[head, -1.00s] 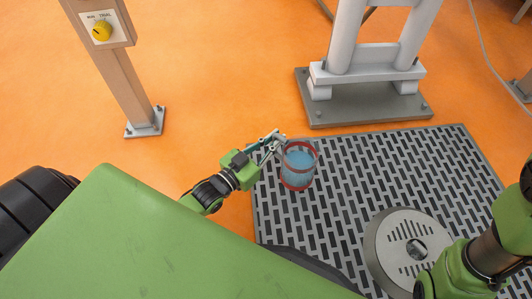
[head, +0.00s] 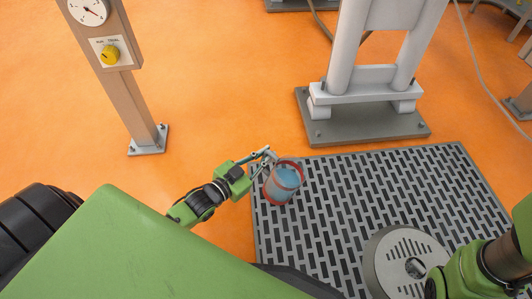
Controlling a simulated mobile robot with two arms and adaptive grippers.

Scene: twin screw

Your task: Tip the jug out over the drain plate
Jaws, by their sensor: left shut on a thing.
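The jug (head: 283,184) is clear, with red bands and blue liquid inside. My left gripper (head: 268,158) is shut on its upper left side. The jug leans a little, its rim toward the right, above the left part of a slotted grey floor grate (head: 345,185). A round metal plate (head: 385,262) with slots and a dark hole, which looks like the drain plate, lies on the grate to the lower right, well apart from the jug. My right arm covers part of its right side. My right gripper is out of view.
A grey stand (head: 360,122) on a bolted base is behind the grate. A post (head: 143,108) with a gauge and yellow knob stands at the left. A cable (head: 480,68) runs at the right. Orange floor between post and grate is clear.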

